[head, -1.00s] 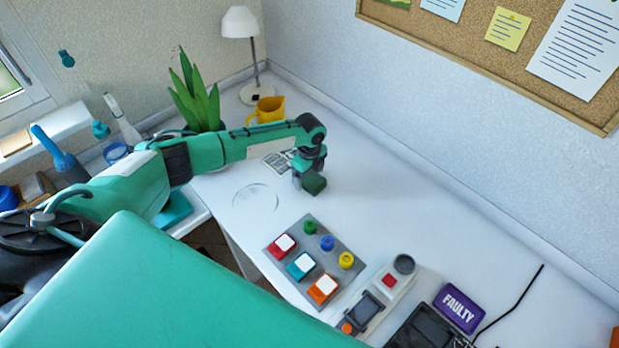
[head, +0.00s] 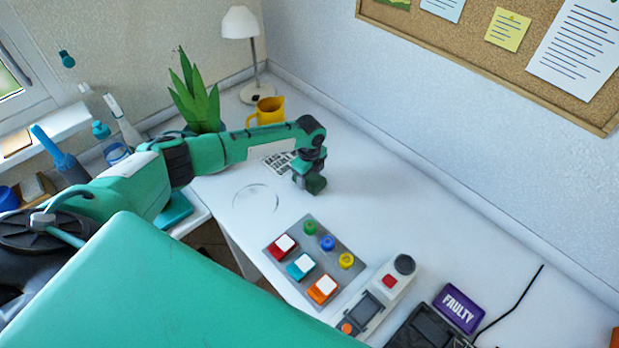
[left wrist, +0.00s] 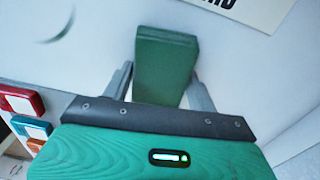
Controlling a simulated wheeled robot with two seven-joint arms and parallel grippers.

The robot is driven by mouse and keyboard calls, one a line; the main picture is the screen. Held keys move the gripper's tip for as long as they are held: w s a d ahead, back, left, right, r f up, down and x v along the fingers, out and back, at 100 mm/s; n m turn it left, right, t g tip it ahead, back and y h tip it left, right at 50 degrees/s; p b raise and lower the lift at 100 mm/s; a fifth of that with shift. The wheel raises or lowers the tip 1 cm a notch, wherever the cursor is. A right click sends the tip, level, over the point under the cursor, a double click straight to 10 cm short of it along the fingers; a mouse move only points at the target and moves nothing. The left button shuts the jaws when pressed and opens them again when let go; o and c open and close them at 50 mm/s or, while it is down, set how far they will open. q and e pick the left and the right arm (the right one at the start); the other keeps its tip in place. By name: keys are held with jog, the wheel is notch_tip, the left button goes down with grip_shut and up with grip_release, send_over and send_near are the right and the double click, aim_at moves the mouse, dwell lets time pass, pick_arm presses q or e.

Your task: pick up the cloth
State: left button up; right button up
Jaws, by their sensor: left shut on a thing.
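A dark green block-shaped thing (left wrist: 165,65) with flat faces sits between the two grey fingers of my left gripper (left wrist: 168,85) in the left wrist view. I cannot tell from its look whether it is folded cloth; no other cloth is plain to see. In the head view the same green thing (head: 316,185) is under my left gripper (head: 308,172), at or just above the white desk. The fingers are shut on it. Its far end and any gap to the desk are hard to judge. My right gripper is not in view.
A button panel (head: 317,266) and a grey device (head: 376,302) lie nearer on the desk (head: 400,210). A yellow mug (head: 268,110), lamp (head: 240,24) and plant (head: 196,95) stand behind. A purple FAULTY sign (head: 459,308) is at right. The desk right of the gripper is clear.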

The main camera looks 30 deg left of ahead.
aim_at(310, 176)
pick_arm(q)
notch_tip(310, 176, up, 20)
jog(key=b, duration=0.2)
jog(key=shift+f, duration=0.25)
jog(key=shift+o, duration=1)
jog(key=shift+c, duration=0.6)
